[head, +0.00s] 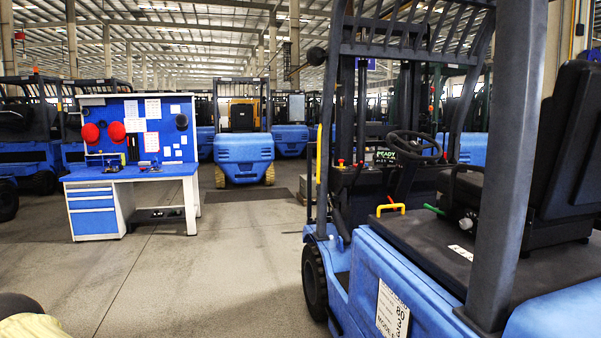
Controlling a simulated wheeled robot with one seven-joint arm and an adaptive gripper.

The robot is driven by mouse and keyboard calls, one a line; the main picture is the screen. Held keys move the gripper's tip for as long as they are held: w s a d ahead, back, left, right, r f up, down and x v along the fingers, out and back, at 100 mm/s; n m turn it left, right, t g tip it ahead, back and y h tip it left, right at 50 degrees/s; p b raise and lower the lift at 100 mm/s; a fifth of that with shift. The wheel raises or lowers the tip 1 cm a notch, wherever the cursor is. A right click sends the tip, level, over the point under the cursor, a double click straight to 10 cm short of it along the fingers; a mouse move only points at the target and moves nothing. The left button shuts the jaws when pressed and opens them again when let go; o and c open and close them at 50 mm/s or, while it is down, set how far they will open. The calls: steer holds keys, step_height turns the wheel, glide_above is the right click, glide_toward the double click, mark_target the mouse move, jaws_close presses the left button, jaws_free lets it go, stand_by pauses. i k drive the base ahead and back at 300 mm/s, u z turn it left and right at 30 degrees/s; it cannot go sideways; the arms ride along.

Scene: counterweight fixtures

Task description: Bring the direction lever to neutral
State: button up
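A blue forklift (395,270) fills the right half of the head view. Its steering wheel (416,146) stands in front of the black seat (565,150), with a display reading "READY" (385,156) behind the wheel. A lever with a green grip (434,209) shows beside the seat, and a yellow handle (390,210) is left of it. My gripper is not in view.
A dark overhead-guard post (508,150) stands between me and the seat. A blue workbench (130,175) with a pegboard stands at left, and another forklift (243,150) is parked behind. The concrete floor (200,270) left of the near forklift is clear.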

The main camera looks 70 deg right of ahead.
mark_target(374, 157)
steer(key=z, duration=1.55)
steer(key=i, duration=1.85)
steer(key=z, duration=1.45)
